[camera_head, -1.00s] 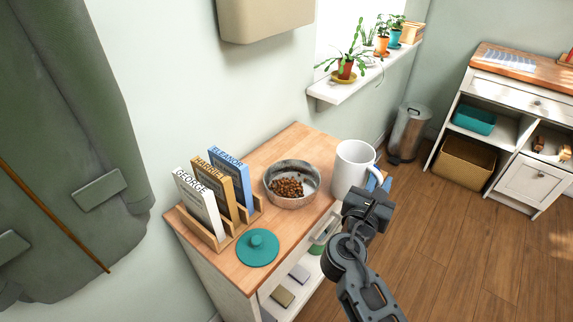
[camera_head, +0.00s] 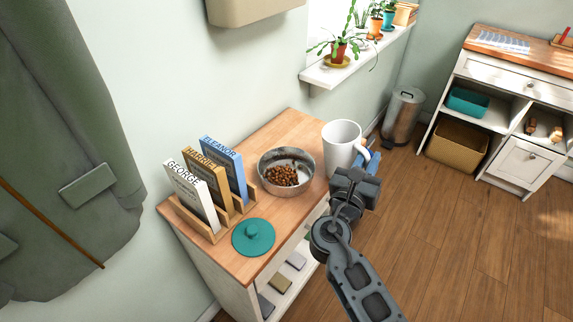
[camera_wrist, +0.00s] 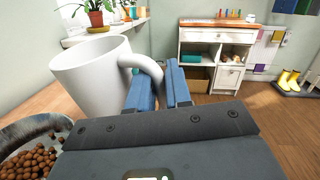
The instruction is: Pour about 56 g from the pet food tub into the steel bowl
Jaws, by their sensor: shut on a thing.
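The pet food tub is a white mug-shaped vessel (camera_head: 341,147) with a side handle, looking about upright beside the steel bowl, at the cabinet top's right end. I cannot tell whether its base touches the wood. Its contents are hidden. My gripper (camera_head: 368,160) is shut on the handle; in the wrist view the blue fingers (camera_wrist: 163,92) are at the handle of the tub (camera_wrist: 92,76). The steel bowl (camera_head: 272,184) stands on the cabinet top with brown kibble (camera_head: 282,175) in it. The bowl's kibble also shows at the wrist view's lower left (camera_wrist: 30,163).
A teal lid (camera_head: 253,238) lies on the cabinet top (camera_head: 290,127) in front of the bowl. A wooden rack with books (camera_head: 205,185) stands at the left. A windowsill with plants (camera_head: 345,72) is behind. A bin (camera_head: 403,115) stands on the floor beyond.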

